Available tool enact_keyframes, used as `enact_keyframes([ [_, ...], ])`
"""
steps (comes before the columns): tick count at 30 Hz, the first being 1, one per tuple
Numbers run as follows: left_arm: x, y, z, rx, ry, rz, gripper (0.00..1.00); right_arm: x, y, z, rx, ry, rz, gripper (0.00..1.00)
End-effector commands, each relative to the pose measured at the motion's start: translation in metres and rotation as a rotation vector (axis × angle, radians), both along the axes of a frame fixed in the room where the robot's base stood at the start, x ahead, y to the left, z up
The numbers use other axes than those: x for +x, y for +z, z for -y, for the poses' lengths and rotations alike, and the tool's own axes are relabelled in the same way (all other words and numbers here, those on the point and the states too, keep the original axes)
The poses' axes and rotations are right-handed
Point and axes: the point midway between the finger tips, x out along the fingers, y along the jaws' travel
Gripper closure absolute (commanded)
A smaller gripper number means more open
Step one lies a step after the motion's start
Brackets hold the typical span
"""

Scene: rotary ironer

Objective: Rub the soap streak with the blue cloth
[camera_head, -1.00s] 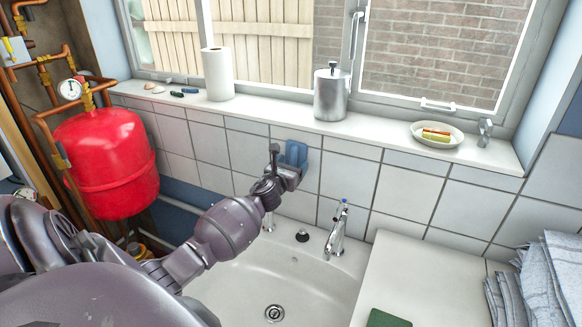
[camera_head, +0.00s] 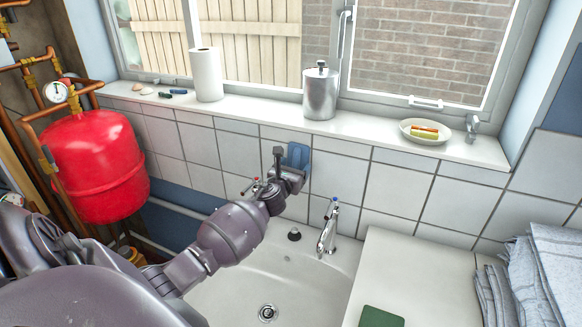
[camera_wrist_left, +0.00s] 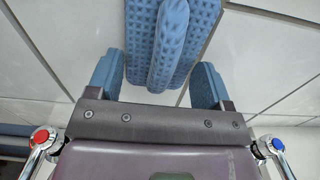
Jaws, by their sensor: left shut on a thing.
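The blue cloth (camera_head: 298,155) is a folded, waffle-textured pad at the tiled wall above the sink. My left gripper (camera_head: 289,168) is shut on it. In the left wrist view the cloth (camera_wrist_left: 172,40) stands up between the two blue-padded fingers and lies close against the white tiles; whether it touches them all over is hidden. I cannot make out a distinct soap streak on the tiles (camera_head: 340,175); part of the wall is hidden behind the cloth and gripper. My right gripper is not in view.
Below are the sink (camera_head: 300,280) and the blue-marked tap (camera_head: 328,228). The sill above holds a paper roll (camera_head: 208,75), a metal canister (camera_head: 320,93) and a soap dish (camera_head: 425,133). A red tank (camera_head: 95,165) stands left; folded towels (camera_head: 540,275) lie right.

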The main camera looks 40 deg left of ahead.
Motion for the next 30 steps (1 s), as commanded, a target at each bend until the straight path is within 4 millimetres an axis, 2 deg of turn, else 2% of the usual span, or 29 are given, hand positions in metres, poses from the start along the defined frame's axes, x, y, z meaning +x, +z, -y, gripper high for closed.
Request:
enact_keyframes([
  [13,0.012,0.000,0.029,-0.001,-0.002,0.000,0.45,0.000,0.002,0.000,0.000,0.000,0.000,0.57],
  [23,0.015,0.000,0.040,-0.001,-0.002,0.001,0.45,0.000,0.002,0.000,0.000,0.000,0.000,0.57],
  [30,0.020,0.000,0.056,-0.001,-0.003,0.001,0.45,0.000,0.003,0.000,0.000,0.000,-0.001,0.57],
])
